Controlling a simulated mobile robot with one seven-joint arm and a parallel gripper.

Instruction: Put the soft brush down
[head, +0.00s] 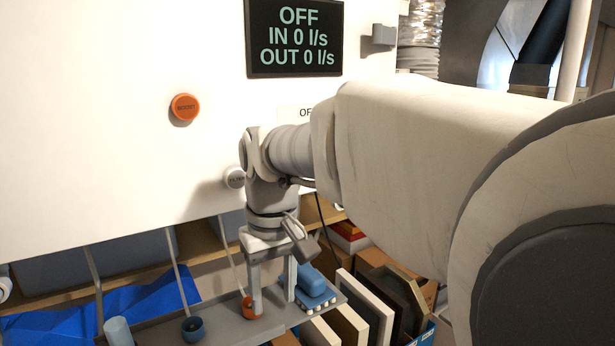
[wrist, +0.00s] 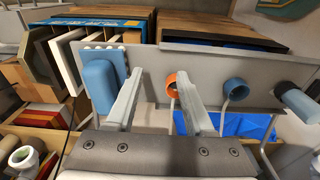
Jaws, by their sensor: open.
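The soft brush (head: 314,281), a blue block with a rounded blue handle and white bristle tufts along its edge, rests on the narrow grey shelf (head: 226,327). In the wrist view the brush (wrist: 98,84) lies just left of my left finger, and the finger covers part of its edge. My gripper (head: 273,306) points down at the shelf with its fingers apart and nothing between them. I cannot tell whether a finger touches the brush.
The orange ring (head: 249,307), a dark blue ring (head: 193,328) and a blue-grey cylinder (head: 118,331) sit along the shelf to the left. A white panel with a display (head: 295,37) and orange button (head: 184,107) stands behind. Framed panels (head: 372,300) stand at the right.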

